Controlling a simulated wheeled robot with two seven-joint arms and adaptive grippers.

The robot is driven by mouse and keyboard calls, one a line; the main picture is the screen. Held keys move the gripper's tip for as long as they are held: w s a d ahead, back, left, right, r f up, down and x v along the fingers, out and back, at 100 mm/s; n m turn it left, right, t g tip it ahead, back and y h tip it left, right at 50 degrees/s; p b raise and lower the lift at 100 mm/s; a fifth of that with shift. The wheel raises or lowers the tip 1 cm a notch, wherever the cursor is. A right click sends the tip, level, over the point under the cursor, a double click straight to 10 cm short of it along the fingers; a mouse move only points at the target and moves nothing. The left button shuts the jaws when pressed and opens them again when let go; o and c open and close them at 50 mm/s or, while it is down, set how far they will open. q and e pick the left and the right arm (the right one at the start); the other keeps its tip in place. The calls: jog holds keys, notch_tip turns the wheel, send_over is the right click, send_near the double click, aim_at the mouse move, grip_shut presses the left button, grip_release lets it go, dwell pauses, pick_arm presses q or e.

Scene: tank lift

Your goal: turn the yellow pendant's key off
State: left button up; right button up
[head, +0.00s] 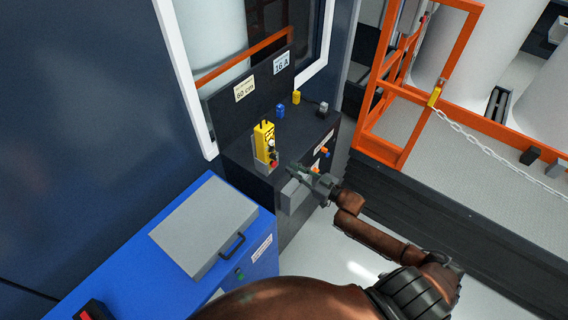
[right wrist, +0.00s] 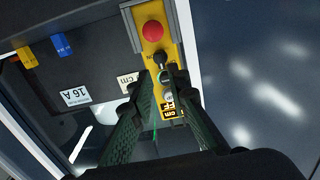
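The yellow pendant (head: 264,134) stands upright in a grey holder on the dark cabinet in the head view. In the right wrist view, the pendant (right wrist: 150,45) carries a red round button (right wrist: 152,30) and a small dark key (right wrist: 161,59) beside it. My right gripper (head: 290,170) is just right of the pendant in the head view. In the right wrist view its two fingers (right wrist: 161,74) are apart, with the key showing between and just beyond the tips. I cannot tell whether they touch it. My left gripper is not in view.
The dark cabinet (head: 240,152) also bears blue and yellow blocks and labels reading 60 cm and 16 A. A blue cabinet (head: 262,262) with a grey lid (head: 205,222) stands nearer. An orange railing (head: 400,110) with a chain is at right.

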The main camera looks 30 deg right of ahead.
jog(key=v, duration=0.4)
jog(key=shift+s+d, duration=0.15)
jog(key=shift+s, duration=0.25)
jog(key=s+d+f+m+g+h, duration=0.1)
jog(key=s+d+f+h, duration=0.15)
jog(key=f, duration=0.75)
jog(key=s+d+f+m+g+h, duration=0.1)
jog(key=s+d+f+g+h, duration=0.2)
jog(key=f, duration=0.6)
jog(key=s+d+f+m+h, duration=0.1)
jog(key=s+d+f, duration=0.25)
jog(key=f, duration=0.65)
jog(key=s+a+f+g+h, duration=0.1)
jog(key=s+a+f+g, duration=0.15)
jog(key=s+f, duration=0.6)
jog(key=s+a+f+g, duration=0.1)
jog(key=s+f+g, duration=0.2)
jog(key=s+f, duration=0.55)
jog(key=s+a+f+g, duration=0.2)
jog(key=s+a+f, duration=0.2)
jog(key=s, duration=0.4)
jog(key=s+a+f+g, duration=0.2)
jog(key=s+a+f, duration=0.2)
jog(key=s, duration=0.4)
jog(key=s+a+f+g, duration=0.2)
jog(key=s+a+f, duration=0.2)
jog(key=s, duration=0.4)
jog(key=shift+s+a+f+b, duration=0.35)
jog(key=shift+s+f+b, duration=0.05)
jog(key=shift+f, duration=0.35)
